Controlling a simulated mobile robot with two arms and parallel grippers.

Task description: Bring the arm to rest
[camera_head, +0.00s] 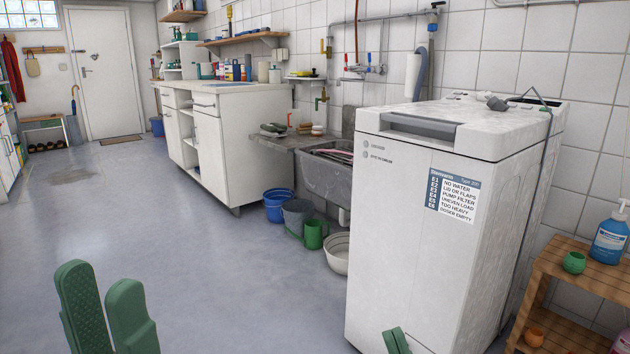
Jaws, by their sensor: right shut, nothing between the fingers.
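My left gripper (108,300) shows at the bottom left as two green fingers above the bare floor. Its fingers stand apart and the textured inner pad of one shows; nothing is seen between them. My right gripper (396,342) shows only as green fingertips at the bottom edge, in front of the washing machine (405,230). Its fingers are together with nothing held. Both arms and the rest of the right gripper are out of view.
The white top-loading washing machine stands close at the right. A wooden shelf (575,262) with a blue soap bottle (609,240) is beside it. Buckets and a basin (336,255) stand below the stone sink (325,175). The floor (200,270) at left is clear.

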